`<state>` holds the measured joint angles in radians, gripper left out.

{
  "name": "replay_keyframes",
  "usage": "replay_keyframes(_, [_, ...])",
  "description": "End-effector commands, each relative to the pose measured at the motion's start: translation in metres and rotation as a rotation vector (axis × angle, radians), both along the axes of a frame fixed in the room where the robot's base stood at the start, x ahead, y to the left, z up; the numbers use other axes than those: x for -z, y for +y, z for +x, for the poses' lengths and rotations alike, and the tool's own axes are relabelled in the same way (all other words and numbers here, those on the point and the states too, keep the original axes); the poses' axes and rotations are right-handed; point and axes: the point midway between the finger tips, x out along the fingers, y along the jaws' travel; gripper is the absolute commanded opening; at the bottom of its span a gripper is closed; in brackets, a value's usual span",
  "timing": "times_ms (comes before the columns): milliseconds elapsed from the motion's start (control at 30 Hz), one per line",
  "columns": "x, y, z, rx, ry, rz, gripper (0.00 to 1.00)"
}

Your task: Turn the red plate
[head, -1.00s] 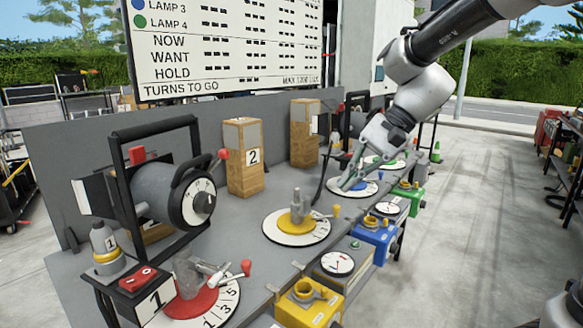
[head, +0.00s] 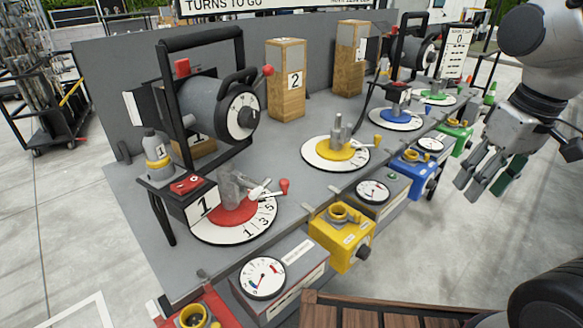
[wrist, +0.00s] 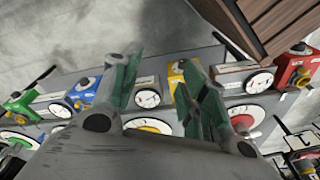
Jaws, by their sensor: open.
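The red plate (head: 234,212) is a round red disc on a white numbered dial at the near left of the grey bench. A grey clamp-like piece stands on it, and a lever with a red knob (head: 284,186) reaches out to its right. In the wrist view a red-centred dial (wrist: 245,122) shows partly behind a finger. My gripper (head: 487,180) is open and empty, off the bench's front side at the right, well away from the red plate. In the wrist view its green-lined fingers (wrist: 165,85) are spread apart.
A yellow plate (head: 335,150), a blue plate (head: 396,116) and a green plate (head: 437,95) stand further along the bench. A lamp (head: 205,110) in a black frame stands behind the red plate. Coloured boxes (head: 342,235) line the front edge. Paved floor is clear at right.

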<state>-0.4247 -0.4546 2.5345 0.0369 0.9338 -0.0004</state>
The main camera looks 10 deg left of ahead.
Motion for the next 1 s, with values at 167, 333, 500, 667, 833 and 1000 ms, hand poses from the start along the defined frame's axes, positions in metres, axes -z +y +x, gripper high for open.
replay_keyframes(167, [0.06, 0.119, 0.014, -0.265, 0.052, 0.045, 0.44])
replay_keyframes(333, [0.112, 0.221, 0.013, -0.419, -0.022, 0.132, 0.44])
replay_keyframes(500, [0.138, 0.294, 0.034, -0.451, -0.217, 0.244, 0.44])
replay_keyframes(667, [0.112, 0.32, 0.077, -0.405, -0.435, 0.337, 0.44])
replay_keyframes(833, [0.097, 0.328, 0.097, -0.401, -0.55, 0.365, 0.44])
replay_keyframes(1000, [0.111, 0.338, 0.106, -0.412, -0.555, 0.359, 0.44])
